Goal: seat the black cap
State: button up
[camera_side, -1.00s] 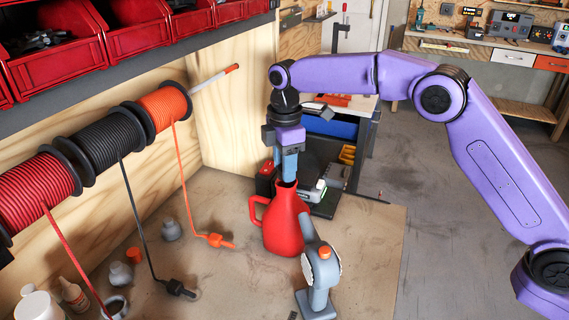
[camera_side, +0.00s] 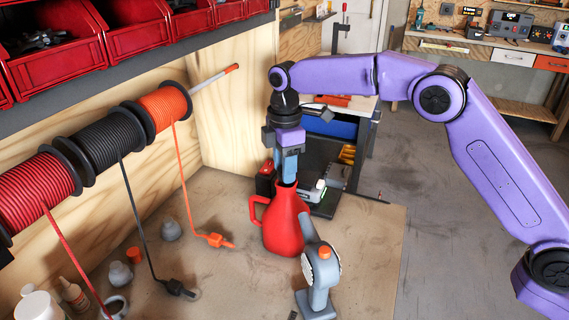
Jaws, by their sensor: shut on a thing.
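A red jug (camera_side: 283,228) with a side handle and a narrow neck stands upright on the bench. My gripper (camera_side: 288,179) points straight down over the jug's mouth, its blue-grey fingers right at the neck. The fingers are shut on a small dark piece (camera_side: 287,184), seemingly the black cap, of which only a sliver shows at the mouth. The fingers and the jug's rim hide most of it. I cannot tell whether it sits straight or is fully down.
A grey tool with an orange button (camera_side: 319,272) stands close in front of the jug. Orange (camera_side: 215,240) and black (camera_side: 178,289) cable ends lie to the left, below wall spools. Small bottles (camera_side: 75,295) crowd the near left. The bench right of the jug (camera_side: 375,240) is clear.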

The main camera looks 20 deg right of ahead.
jog(key=shift+f, duration=0.55)
jog(key=o, duration=1.1)
notch_tip(320, 180, up, 12)
jog(key=shift+s, duration=0.15)
dwell(0.4)
